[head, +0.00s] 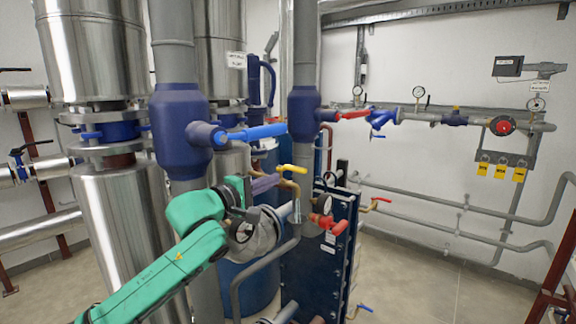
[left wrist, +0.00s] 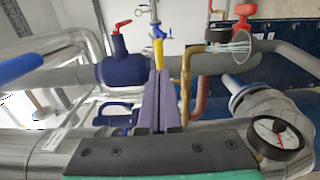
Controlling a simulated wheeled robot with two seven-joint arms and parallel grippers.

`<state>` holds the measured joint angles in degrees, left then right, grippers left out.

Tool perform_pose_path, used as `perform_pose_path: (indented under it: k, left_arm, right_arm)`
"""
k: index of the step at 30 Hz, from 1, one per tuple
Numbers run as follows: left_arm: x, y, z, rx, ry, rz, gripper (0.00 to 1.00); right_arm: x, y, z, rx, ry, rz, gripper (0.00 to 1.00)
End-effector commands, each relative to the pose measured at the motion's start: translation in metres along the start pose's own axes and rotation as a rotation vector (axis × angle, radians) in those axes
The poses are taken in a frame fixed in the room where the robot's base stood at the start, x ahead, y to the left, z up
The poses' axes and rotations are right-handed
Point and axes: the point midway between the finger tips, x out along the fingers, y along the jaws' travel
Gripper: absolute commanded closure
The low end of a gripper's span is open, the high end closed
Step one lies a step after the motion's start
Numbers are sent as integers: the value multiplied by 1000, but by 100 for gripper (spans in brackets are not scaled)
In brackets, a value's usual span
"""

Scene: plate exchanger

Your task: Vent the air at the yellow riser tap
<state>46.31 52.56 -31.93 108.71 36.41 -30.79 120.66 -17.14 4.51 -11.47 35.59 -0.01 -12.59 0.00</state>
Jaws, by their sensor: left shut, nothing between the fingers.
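The yellow riser tap (head: 292,168) has a yellow lever on a thin brass pipe (head: 293,187), in front of the dark blue plate exchanger. In the left wrist view the yellow lever (left wrist: 158,53) stands just beyond the fingertips, with the bent brass pipe (left wrist: 188,70) to its right. My left gripper (head: 276,180) has purple fingers and a green arm. Its fingers (left wrist: 156,76) are shut with nothing between them. The tips are close to the lever; I cannot tell whether they touch it. My right gripper is in neither view.
A blue-handled valve (head: 255,132) sits above my left gripper on a thick pipe. The plate exchanger (head: 322,262) with red-handled valves (head: 328,223) stands to the right. A pressure gauge (left wrist: 276,135) is close to my wrist. Open floor (head: 440,285) lies at the right.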

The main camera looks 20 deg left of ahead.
Motion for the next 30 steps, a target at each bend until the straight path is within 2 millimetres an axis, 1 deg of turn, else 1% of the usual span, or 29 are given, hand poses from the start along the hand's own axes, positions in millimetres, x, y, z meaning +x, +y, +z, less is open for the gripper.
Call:
perform_pose_path:
  k: [1,6,10,14,23,30]
  left_arm:
    - [11,7,1,-1,-2,1,100]
    - [46,6,1,1,-1,0,100]
    - [62,3,0,2,0,-1,100]
    - [68,0,1,4,-1,-1,100]
    - [68,-1,1,3,0,-1,100]
    - [68,-4,2,0,36,1,100]
  right_arm:
    - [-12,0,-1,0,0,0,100]
    - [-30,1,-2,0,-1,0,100]
    - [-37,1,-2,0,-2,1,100]
    - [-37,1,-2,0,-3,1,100]
    - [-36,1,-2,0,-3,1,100]
    - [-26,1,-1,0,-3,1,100]
